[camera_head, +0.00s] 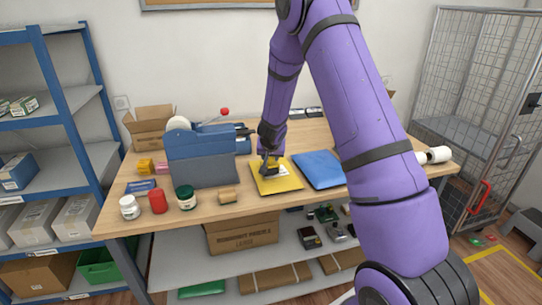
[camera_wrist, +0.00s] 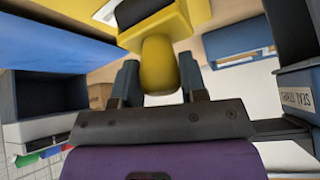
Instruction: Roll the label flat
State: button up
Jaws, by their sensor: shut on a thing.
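A yellow parcel (camera_head: 290,183) lies flat on the wooden counter, with a pale label (camera_head: 281,170) on its top, partly hidden by my gripper and the tool. My gripper (camera_head: 270,151) points down over this parcel. In the wrist view my gripper (camera_wrist: 160,80) is shut on the rounded yellow handle of a roller tool (camera_wrist: 158,62), whose wider yellow and dark part is beyond the handle. The tool is low over the label; I cannot tell whether it touches. How flat the label lies is too small to tell.
A blue parcel (camera_head: 318,168) lies just right of the yellow one. A blue-grey box-like stand (camera_head: 203,160) is on the left. Jars (camera_head: 186,197) and a tan roll (camera_head: 228,196) stand near the front edge. A wire cage (camera_head: 470,100) stands at the right.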

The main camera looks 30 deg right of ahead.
jog(key=shift+f, duration=0.55)
dwell(0.4)
jog(key=shift+w+d, duration=0.2)
jog(key=shift+w, duration=0.6)
jog(key=shift+w, duration=0.1)
jog(key=shift+w+d, duration=0.15)
jog(key=shift+w, duration=0.6)
jog(key=shift+f, duration=0.1)
jog(key=shift+w+d, duration=0.2)
jog(key=shift+w, duration=0.65)
jog(key=shift+r, duration=0.2)
